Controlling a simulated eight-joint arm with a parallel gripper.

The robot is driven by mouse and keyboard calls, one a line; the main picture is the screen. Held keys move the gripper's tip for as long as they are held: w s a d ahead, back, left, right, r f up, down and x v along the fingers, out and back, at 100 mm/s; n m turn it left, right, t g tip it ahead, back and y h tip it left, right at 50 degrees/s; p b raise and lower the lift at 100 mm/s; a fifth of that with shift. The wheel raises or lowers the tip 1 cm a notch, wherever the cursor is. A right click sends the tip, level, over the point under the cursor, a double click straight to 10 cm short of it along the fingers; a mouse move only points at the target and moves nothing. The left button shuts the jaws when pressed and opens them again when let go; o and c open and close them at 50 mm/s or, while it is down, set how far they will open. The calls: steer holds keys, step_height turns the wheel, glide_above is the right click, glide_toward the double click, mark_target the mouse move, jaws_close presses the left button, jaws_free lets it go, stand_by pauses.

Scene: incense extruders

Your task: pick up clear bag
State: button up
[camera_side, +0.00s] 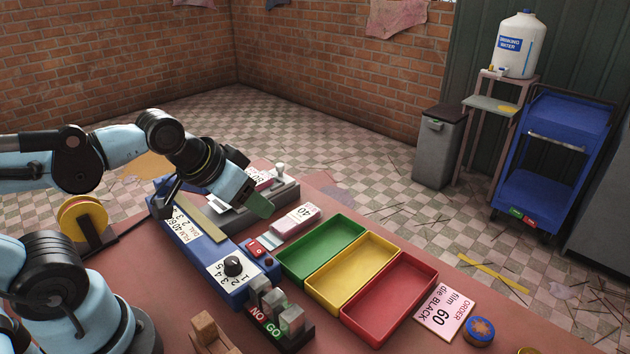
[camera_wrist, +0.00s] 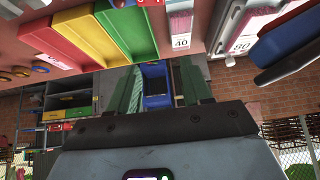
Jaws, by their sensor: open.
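My gripper (camera_side: 257,205) is over the far side of the table, beside the grey sealing device. In the wrist view its two green fingers (camera_wrist: 160,82) stand apart with nothing between them. A small pack labelled 40 (camera_side: 296,220), pale with a pink part, lies on the table just right of the gripper and apart from it; it also shows in the wrist view (camera_wrist: 181,28). Another pack labelled 80 (camera_side: 262,179) is at the grey device (camera_side: 283,193), partly hidden by my gripper. I cannot tell for sure which pack is the clear bag.
Green (camera_side: 322,248), yellow (camera_side: 353,272) and red (camera_side: 392,297) trays stand empty to the right. A blue dial unit (camera_side: 228,278) and a NO GO block stand (camera_side: 279,315) are in front. An order card (camera_side: 446,313) lies right of the red tray.

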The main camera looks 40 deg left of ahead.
steer(key=o, duration=0.6)
steer(key=g, duration=0.6)
glide_toward(291, 221)
steer(key=f, duration=0.3)
steer(key=shift+s+a+f, duration=0.1)
steer(key=shift+a+f, duration=0.05)
steer(key=shift+a, duration=0.1)
steer(key=shift+w+d+f, duration=0.1)
steer(key=shift+w+f, duration=0.05)
steer(key=shift+f, duration=0.7)
steer(key=shift+w+d+f, duration=0.1)
steer(key=shift+w+f, duration=0.1)
steer(key=shift+f, duration=0.65)
steer(key=shift+w+f, duration=0.15)
steer(key=shift+f, duration=0.7)
